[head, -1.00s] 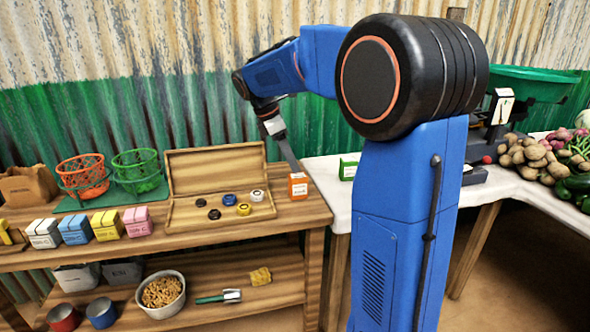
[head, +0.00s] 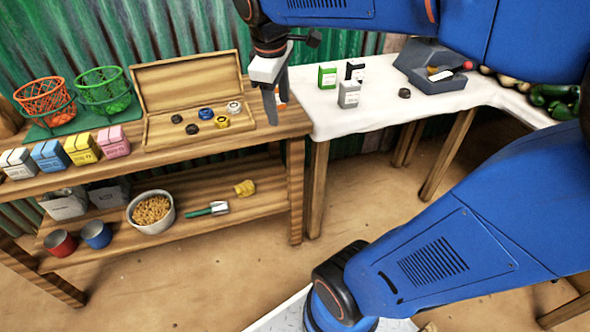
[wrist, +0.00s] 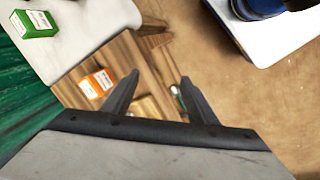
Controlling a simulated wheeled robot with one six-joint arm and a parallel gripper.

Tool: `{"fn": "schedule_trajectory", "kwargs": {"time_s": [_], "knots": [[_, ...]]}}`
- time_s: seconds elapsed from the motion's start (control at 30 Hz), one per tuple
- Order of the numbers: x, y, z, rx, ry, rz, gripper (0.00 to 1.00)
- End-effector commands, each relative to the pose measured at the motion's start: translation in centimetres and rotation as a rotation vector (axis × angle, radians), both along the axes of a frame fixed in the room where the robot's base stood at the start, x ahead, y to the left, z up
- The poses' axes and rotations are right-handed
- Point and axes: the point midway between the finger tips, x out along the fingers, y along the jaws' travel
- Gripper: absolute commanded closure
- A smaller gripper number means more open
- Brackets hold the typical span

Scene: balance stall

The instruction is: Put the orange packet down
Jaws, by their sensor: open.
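The orange packet (wrist: 97,83) stands on the right end of the wooden bench. In the head view the packet (head: 283,92) is mostly hidden behind my gripper's fingers. My gripper (wrist: 160,77) is open, with nothing between its fingers. In the wrist view the packet lies just left of and beyond the left finger. In the head view my gripper (head: 271,100) points down over the bench's right end; the exact gap to the packet cannot be told.
On the wooden bench (head: 180,150) are an open wooden box (head: 160,135), two baskets and several coloured packets. The white table (head: 330,120) to the right holds green (head: 327,77), black (head: 355,69) and grey (head: 349,95) packets and a dark scale (head: 428,75).

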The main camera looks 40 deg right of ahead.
Motion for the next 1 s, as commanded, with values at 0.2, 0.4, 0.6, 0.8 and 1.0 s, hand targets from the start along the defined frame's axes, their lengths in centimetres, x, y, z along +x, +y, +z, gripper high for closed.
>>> {"fn": "schedule_trajectory", "kwargs": {"time_s": [0.2,0.4,0.6,0.8,1.0], "knots": [[-6.0,2.0,-2.7,0.117,-0.129,-0.213,0.47],[-10.6,3.7,-5.7,0.237,-0.226,-0.407,0.47],[-13.2,4.7,-8.1,0.324,-0.280,-0.539,0.47],[-13.9,4.9,-8.8,0.351,-0.295,-0.580,0.47],[-13.9,4.9,-8.8,0.351,-0.295,-0.580,0.47]]}}
